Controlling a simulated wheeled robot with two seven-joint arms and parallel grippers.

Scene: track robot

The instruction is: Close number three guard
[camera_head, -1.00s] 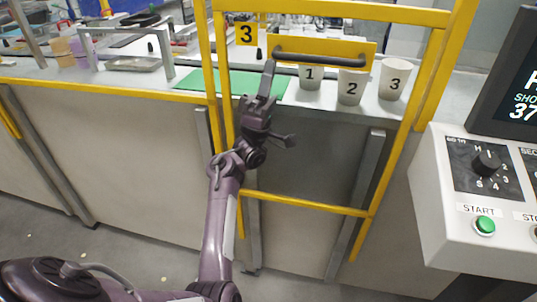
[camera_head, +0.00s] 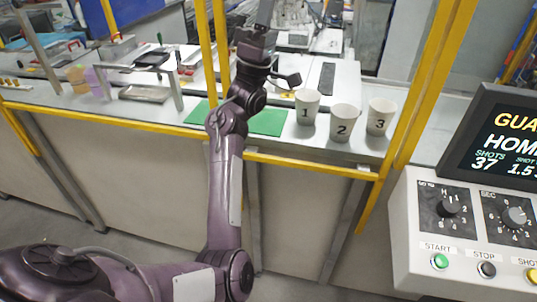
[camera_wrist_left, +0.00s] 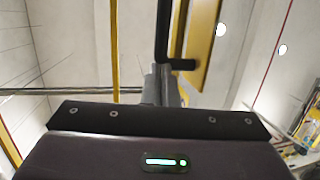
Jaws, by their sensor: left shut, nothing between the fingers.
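The guard's lower yellow bar (camera_head: 310,166) spans the bay behind my arm, level with the table's front edge. The guard's upper part, with its number 3 plate and handle, is above the head view. In the left wrist view a dark bar handle (camera_wrist_left: 163,30) on a yellow plate (camera_wrist_left: 205,45) stands just ahead of my fingers. My left gripper (camera_head: 265,12) is raised at the top of the head view; its shut grey fingers (camera_wrist_left: 163,85) show in the wrist view. I cannot tell whether they touch the handle. My right gripper is not in view.
White cups marked 1 (camera_head: 307,108), 2 (camera_head: 342,124) and 3 (camera_head: 380,117) stand on the table behind the bar, right of a green mat (camera_head: 268,122). A control console (camera_head: 412,225) stands at right. Yellow posts (camera_head: 425,90) edge the bay.

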